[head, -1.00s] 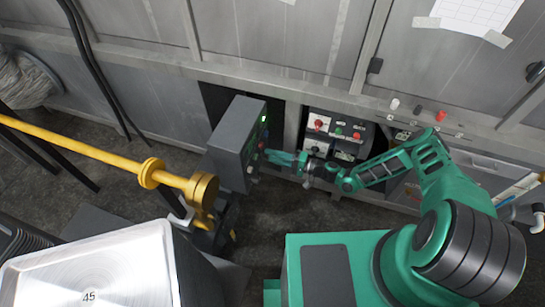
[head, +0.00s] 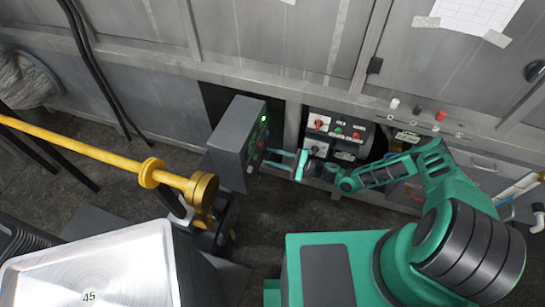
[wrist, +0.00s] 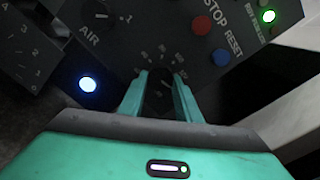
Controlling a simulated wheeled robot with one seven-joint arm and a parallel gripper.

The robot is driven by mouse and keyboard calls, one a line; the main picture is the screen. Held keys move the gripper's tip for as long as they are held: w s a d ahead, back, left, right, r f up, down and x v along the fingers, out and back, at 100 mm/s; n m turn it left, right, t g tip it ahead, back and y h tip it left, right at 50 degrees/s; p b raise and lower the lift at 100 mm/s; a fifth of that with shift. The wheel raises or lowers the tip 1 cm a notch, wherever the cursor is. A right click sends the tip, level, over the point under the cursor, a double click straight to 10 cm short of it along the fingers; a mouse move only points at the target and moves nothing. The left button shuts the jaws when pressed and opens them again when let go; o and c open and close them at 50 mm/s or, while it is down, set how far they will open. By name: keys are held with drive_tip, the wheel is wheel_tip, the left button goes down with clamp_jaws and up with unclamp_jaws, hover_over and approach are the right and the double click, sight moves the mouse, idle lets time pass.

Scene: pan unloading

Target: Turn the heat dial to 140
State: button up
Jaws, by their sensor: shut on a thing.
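The heat dial (wrist: 158,88) is a dark knob on the grey control box (head: 232,145), with a ring of small scale marks around it in the wrist view. My gripper (wrist: 158,82) is shut on the dial, one teal finger on either side. The fingers hide part of the knob, and its pointer cannot be made out. In the head view my gripper (head: 266,158) reaches the right-hand face of the box, and the dial itself is hard to make out there.
Close to the dial are a red STOP button (wrist: 201,25), a blue RESET button (wrist: 221,57), the AIR knob (wrist: 97,10) and a lit white-blue lamp (wrist: 88,84). Another switch panel (head: 336,137) stands right of my gripper. A yellow pipe (head: 90,150) runs at left.

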drive_tip(key=shift+w+d+f+m, duration=0.1)
drive_tip(key=shift+d+f+m, duration=0.05)
drive_tip(key=shift+m, duration=0.75)
drive_tip(key=o, duration=1.1)
drive_tip(key=shift+c, duration=0.2)
drive_tip(key=v, duration=1)
drive_tip(key=shift+d, duration=0.3)
drive_tip(key=shift+s, duration=0.3)
